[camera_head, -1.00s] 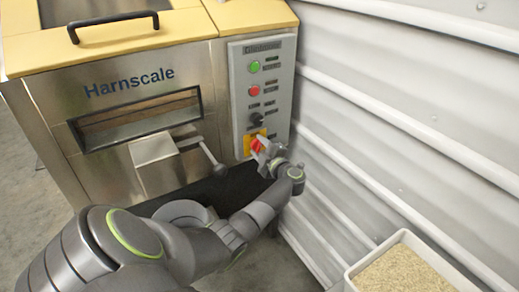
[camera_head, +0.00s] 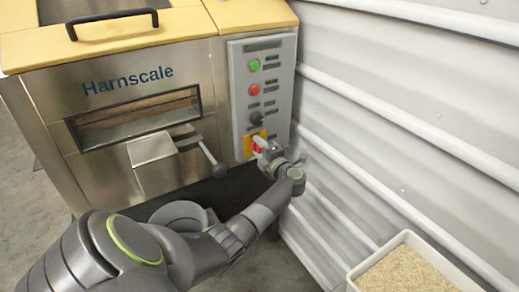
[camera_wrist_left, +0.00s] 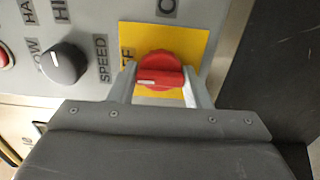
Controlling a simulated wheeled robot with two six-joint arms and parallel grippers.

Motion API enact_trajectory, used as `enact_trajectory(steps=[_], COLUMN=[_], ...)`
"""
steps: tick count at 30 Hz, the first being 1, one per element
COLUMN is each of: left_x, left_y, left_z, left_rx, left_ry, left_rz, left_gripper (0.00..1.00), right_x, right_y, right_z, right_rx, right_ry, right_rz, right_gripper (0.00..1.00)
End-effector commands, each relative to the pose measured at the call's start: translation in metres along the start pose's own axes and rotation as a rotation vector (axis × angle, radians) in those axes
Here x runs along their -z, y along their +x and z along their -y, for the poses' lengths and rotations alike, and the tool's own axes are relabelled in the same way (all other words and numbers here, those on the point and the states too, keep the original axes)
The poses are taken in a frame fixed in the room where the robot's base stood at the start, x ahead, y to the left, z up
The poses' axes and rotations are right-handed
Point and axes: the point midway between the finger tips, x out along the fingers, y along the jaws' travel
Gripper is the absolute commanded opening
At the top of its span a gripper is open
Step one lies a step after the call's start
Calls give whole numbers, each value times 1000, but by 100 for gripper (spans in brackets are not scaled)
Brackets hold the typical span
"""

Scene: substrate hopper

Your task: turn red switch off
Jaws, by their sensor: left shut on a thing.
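The red switch (camera_wrist_left: 160,68) is a round knob with a raised bar on a yellow plate (camera_wrist_left: 190,40). Its bar lies level in the left wrist view, with a white mark on its left part, towards letters reading "FF". The yellow plate also shows low on the control panel in the head view (camera_head: 248,146). My left gripper (camera_wrist_left: 160,82) is shut on the red switch, one finger at each side of the knob. In the head view, the left gripper (camera_head: 262,148) covers part of the switch. My right gripper is out of view.
The grey panel (camera_head: 285,75) also carries a green button (camera_head: 254,65), a red button (camera_head: 254,89) and a black speed knob (camera_head: 256,118). A lever with a ball end (camera_head: 219,170) stands left of my gripper. A corrugated wall (camera_head: 400,110) is close on the right.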

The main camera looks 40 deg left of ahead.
Motion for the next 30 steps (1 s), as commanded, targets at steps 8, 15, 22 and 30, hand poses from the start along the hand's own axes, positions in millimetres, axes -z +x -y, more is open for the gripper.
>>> enact_trajectory(steps=[8, 15, 22, 30], left_x=[0, 0, 0, -1], left_y=[-1, 0, -2, -42], left_z=[2, 1, 1, 1], left_rx=[4, 2, 2, 6], left_ry=[-2, -1, -1, -3], left_rz=[-1, 0, 0, 3], left_gripper=[45, 66, 66, 66], right_x=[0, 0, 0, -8], right_y=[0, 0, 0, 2], right_z=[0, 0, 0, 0], right_rx=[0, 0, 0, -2], right_ry=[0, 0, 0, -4], right_rz=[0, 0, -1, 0], right_gripper=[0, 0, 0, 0])
